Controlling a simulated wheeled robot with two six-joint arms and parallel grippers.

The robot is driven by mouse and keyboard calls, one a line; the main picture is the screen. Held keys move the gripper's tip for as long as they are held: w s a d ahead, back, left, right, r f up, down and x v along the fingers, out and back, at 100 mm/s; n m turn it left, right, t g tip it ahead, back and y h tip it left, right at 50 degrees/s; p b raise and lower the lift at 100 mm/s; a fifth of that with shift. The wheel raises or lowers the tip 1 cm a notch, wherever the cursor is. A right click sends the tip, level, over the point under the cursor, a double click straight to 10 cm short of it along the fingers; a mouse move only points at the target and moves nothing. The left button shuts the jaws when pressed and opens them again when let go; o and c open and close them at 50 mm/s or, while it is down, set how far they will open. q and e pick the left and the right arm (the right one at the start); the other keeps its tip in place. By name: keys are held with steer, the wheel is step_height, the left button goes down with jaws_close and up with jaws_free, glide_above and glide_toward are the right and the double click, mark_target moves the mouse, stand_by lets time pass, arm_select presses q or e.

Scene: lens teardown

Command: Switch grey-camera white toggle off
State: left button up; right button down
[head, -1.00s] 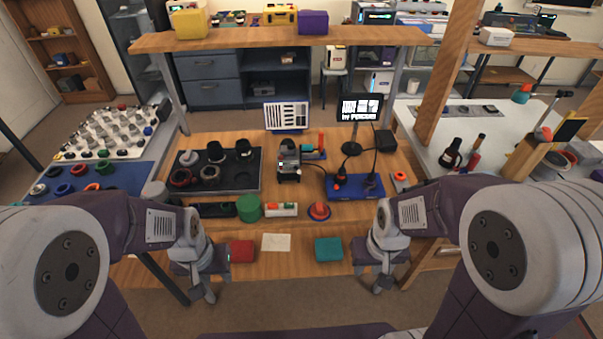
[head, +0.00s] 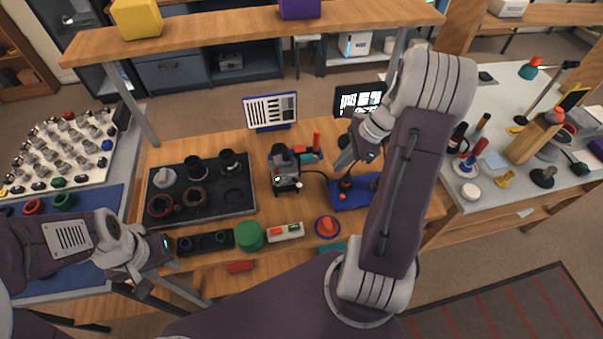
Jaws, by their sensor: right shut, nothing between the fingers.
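The grey camera (head: 284,167), a dark grey body with a small lit white patch on its near side, stands on the wooden table in the middle of the head view. The white toggle is too small to make out, so its position cannot be told. My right gripper (head: 343,160) is shut and empty, to the right of the camera and apart from it, above the back of the blue base. My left gripper (head: 140,278) is low at the table's front left edge, far from the camera; its fingers are too unclear to tell their opening.
A dark tray (head: 238,207) with lens parts lies left of the camera. A green cylinder (head: 249,236), a white switch box (head: 286,231) and a red button (head: 327,227) stand in front. A blue base (head: 346,195) with cables is to the right, partly behind my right arm.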

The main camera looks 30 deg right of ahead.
mark_target(297, 183)
steer(key=b+x, duration=0.1)
steer(key=x, duration=0.9)
steer(key=a, duration=0.1)
steer(key=w+a, duration=0.1)
steer(key=a, duration=0.1)
steer(key=shift+w+r+p, duration=0.15)
steer(key=shift+r+p, duration=0.15)
steer(key=shift+a, duration=0.4)
arm_select(q)
steer(key=shift+w+f, duration=0.1)
steer(key=shift+f, duration=0.05)
steer(key=shift+d, duration=0.1)
arm_select(e)
steer(key=shift+w, duration=0.1)
